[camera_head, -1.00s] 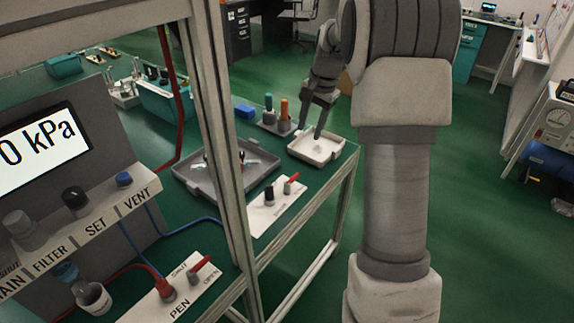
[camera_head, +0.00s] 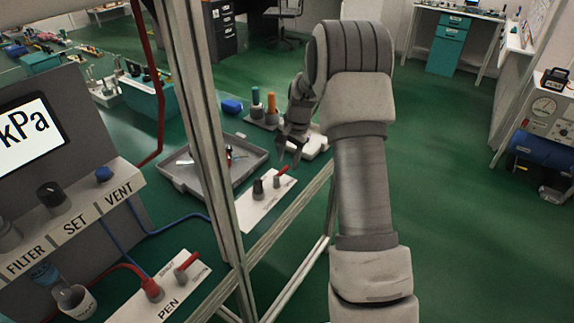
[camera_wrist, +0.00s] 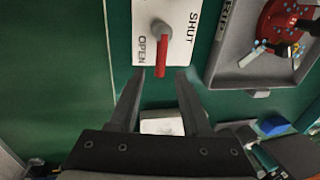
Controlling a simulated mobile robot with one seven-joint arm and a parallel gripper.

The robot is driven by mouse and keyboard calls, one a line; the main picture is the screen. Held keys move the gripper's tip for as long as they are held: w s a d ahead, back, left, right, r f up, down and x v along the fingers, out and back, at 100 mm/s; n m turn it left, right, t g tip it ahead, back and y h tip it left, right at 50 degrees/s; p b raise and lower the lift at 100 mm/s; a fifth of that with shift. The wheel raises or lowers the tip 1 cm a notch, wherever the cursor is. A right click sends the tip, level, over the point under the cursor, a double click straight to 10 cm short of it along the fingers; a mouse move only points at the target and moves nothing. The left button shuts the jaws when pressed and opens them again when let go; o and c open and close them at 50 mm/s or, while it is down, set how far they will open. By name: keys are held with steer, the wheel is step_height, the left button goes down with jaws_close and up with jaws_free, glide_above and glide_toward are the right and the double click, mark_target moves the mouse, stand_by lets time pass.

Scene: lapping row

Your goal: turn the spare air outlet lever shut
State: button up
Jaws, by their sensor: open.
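The spare air outlet is a white plate (camera_head: 258,212) on the green bench, with a dark knob (camera_head: 258,187) and a red lever (camera_head: 282,170). In the wrist view the red lever (camera_wrist: 162,62) points down the picture from a grey pivot, alongside the word OPEN on the plate (camera_wrist: 176,55); SHUT is printed on the right. My gripper (camera_head: 291,154) is open and empty, close by the lever. In the wrist view my fingertips (camera_wrist: 161,76) lie either side of the lever's free end; I cannot tell the height gap or any contact.
Orange and teal-topped items (camera_head: 271,103) stand behind. A frame post (camera_head: 203,130) rises at left. The PEN outlet plate (camera_head: 190,290) has a similar red lever.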

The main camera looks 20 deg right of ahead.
steer(key=shift+w+a+f, duration=0.1)
steer(key=shift+w+f, duration=0.1)
steer(key=shift+f, duration=0.75)
jaws_close()
